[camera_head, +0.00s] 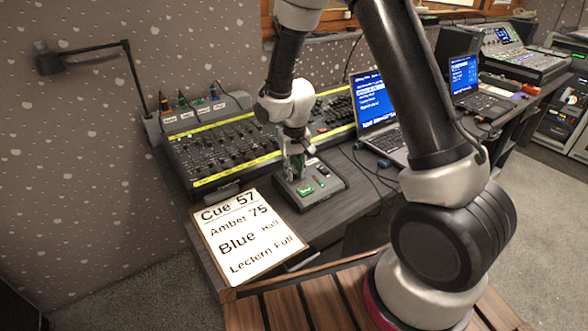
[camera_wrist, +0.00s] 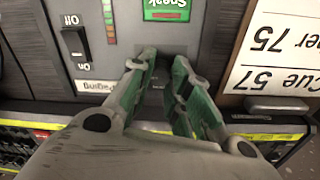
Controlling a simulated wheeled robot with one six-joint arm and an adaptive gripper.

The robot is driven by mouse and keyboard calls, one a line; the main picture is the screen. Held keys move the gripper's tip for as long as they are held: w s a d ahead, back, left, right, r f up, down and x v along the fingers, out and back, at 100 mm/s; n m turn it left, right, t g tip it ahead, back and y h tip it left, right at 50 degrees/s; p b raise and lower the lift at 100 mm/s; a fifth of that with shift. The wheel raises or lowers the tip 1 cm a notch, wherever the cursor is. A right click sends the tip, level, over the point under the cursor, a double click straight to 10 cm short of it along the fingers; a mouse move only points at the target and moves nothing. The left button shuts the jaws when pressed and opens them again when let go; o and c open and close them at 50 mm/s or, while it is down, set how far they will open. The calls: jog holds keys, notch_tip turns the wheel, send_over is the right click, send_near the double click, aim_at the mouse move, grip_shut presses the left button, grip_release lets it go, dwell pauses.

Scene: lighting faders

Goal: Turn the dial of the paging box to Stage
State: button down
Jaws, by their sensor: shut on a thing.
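The paging box (camera_head: 327,187) is a dark grey box on the desk, in front of the fader desk. In the wrist view its grey top (camera_wrist: 206,38) shows a black on/off switch (camera_wrist: 74,42), a column of level lights and a green Speak button (camera_wrist: 166,10). My gripper (camera_head: 292,170) points down over the back part of the box. In the wrist view my gripper (camera_wrist: 165,75) has its green-padded fingers close together, shut on the dial. The fingers hide the dial, so its pointer and the Stage mark cannot be read.
A fader desk (camera_head: 215,152) with yellow strips stands behind the box. A cue sheet on a clipboard (camera_head: 248,236) lies left of it. A laptop (camera_head: 381,104) stands to the right. A desk lamp (camera_head: 90,53) is at the far left.

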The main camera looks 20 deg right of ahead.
jog(key=shift+w, duration=0.1)
jog(key=c, duration=1.3)
grip_release()
jog(key=shift+r, duration=0.15)
notch_tip(320, 180, up, 12)
jog(key=s, duration=0.1)
jog(key=shift+s, duration=0.15)
jog(key=shift+a, duration=0.15)
